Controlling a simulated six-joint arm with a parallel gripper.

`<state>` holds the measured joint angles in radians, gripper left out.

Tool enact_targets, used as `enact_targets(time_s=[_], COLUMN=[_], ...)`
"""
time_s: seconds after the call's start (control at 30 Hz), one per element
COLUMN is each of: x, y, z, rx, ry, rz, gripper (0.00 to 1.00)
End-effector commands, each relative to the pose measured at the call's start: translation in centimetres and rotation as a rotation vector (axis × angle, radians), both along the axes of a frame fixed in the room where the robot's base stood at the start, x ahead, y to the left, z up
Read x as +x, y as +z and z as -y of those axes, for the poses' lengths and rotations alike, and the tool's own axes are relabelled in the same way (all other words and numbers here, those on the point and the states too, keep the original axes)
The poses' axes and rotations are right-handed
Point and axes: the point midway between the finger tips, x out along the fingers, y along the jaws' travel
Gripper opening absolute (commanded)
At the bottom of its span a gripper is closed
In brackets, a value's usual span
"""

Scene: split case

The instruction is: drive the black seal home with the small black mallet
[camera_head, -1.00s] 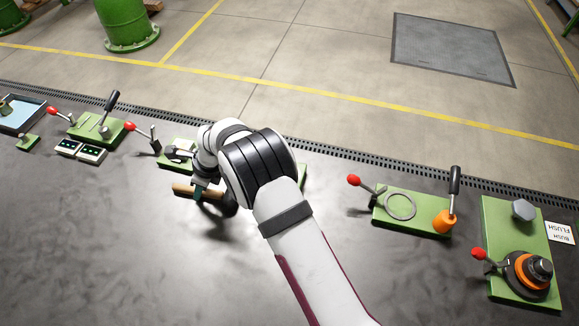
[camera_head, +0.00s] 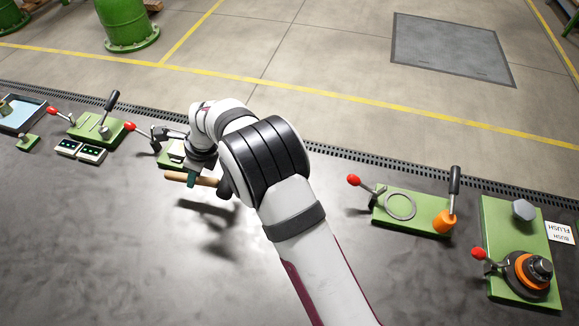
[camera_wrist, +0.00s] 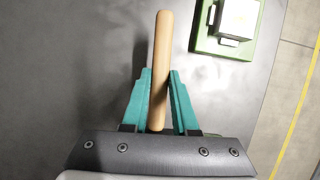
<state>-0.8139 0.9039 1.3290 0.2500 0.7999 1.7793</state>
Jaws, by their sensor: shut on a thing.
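My gripper (camera_wrist: 160,85), with green fingers, is shut on the pale wooden handle of the small mallet (camera_wrist: 161,50). In the head view the handle (camera_head: 178,177) sticks out to the left of the fingers, and the dark mallet head (camera_head: 224,188) shows partly behind my arm. The mallet is held above the dark bench, its shadow apart below it. At the far right, a black round stack (camera_head: 541,268) with an orange ring sits on a green plate (camera_head: 497,222). I cannot tell which part is the black seal.
A green fixture with a metal ring (camera_head: 400,206), an orange piece (camera_head: 444,222) and levers stands right of my arm. A green fixture (camera_head: 98,129) and a blue-lined tray (camera_head: 22,117) stand left. A card (camera_head: 561,234) lies far right. The bench front is clear.

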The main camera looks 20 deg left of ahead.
Motion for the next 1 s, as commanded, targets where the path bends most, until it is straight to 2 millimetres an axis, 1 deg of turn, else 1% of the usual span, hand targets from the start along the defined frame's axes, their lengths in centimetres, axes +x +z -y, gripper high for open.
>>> enact_targets(time_s=[0.37, 0.47, 0.57, 0.63, 0.7, 0.8, 0.93, 1.0], x=[0.0, 0.6, 3.0, 5.4, 7.9, 10.4, 12.2, 12.4], y=[0.1, 0.0, -0.1, 0.1, 0.8, 2.0, 3.4, 3.5], z=[0.0, 0.2, 1.0, 1.9, 2.9, 4.4, 5.9, 6.1], rx=[0.001, 0.002, 0.006, 0.011, 0.018, 0.029, 0.047, 0.056], ry=[0.000, -0.003, -0.013, -0.017, -0.018, -0.009, 0.012, 0.015], rz=[0.001, 0.016, 0.080, 0.165, 0.273, 0.431, 0.605, 0.629], gripper=[0.00, 0.00, 0.00, 0.00, 0.00, 0.00, 0.00, 0.00])
